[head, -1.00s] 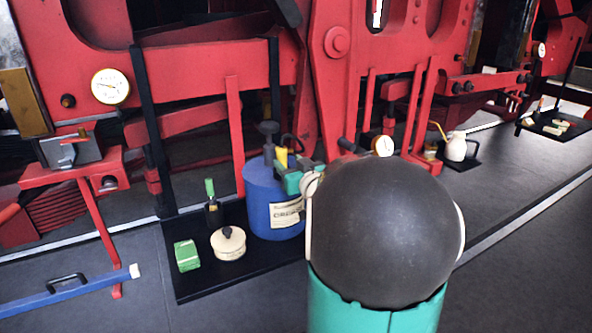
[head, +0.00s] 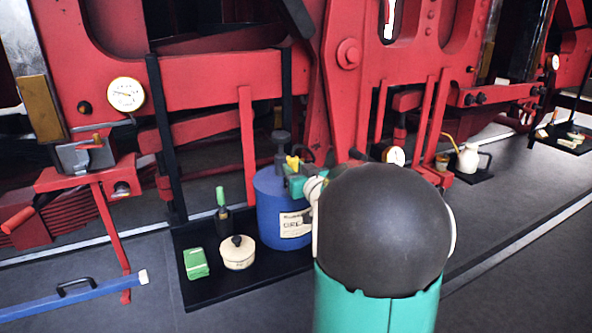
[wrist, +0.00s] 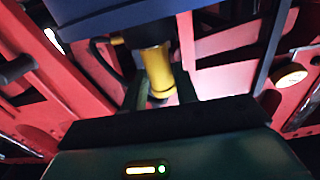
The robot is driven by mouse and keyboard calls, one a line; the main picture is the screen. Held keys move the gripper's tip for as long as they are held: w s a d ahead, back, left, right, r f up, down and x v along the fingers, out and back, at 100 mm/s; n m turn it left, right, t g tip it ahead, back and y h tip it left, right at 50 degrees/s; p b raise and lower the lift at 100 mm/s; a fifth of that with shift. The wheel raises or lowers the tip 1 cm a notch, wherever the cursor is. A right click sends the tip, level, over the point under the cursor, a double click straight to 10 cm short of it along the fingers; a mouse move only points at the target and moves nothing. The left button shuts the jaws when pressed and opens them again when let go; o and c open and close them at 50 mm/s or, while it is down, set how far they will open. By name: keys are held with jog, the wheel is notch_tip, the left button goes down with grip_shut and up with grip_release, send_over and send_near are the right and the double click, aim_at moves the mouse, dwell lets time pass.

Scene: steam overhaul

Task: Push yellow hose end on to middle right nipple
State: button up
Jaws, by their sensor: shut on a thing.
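The yellow hose end (wrist: 155,68) stands between my gripper's fingers (wrist: 160,88) in the wrist view, and the fingers are shut on it. A black hose curves beside it, below a blue surface. In the head view a small part of the yellow hose end (head: 293,162) shows at my gripper (head: 296,172), above the right side of the blue drum (head: 270,205). My dark round arm joint hides part of the area to the right. I cannot make out the middle right nipple in either view, nor whether the hose end touches anything.
A black mat (head: 205,292) carries the drum, a cream pot (head: 237,252), a green box (head: 196,263) and a green-topped bottle (head: 222,215). Red engine frames stand close behind. A blue bar (head: 75,298) lies front left.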

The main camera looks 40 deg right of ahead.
notch_tip(320, 180, up, 6)
dwell(1.0)
dwell(1.0)
